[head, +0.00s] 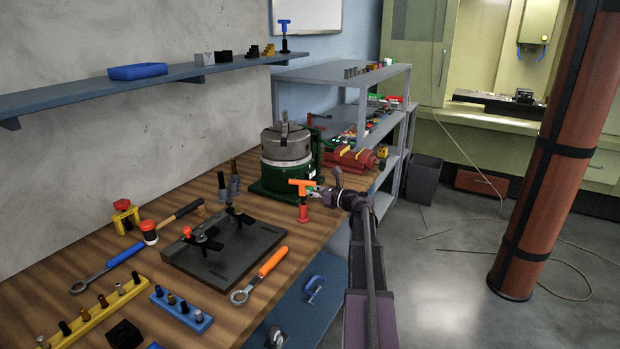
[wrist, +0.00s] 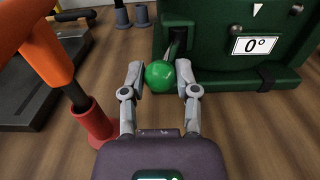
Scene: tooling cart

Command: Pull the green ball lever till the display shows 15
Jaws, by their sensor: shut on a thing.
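The green ball (wrist: 159,76) of the lever sits between the two fingertips of my gripper (wrist: 160,78) in the wrist view, and the gripper is shut on it. The white display (wrist: 262,45) on the base reads 0°. In the head view, my gripper (head: 318,193) is at the front right of the green device (head: 287,162) with its grey chuck on top. The ball is mostly hidden there.
An orange-handled tool in a red holder (head: 303,212) stands close to the left of my gripper. A black fixture plate (head: 224,250) lies further left on the wooden bench. A red vise (head: 350,158) stands behind. The floor to the right is mostly free.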

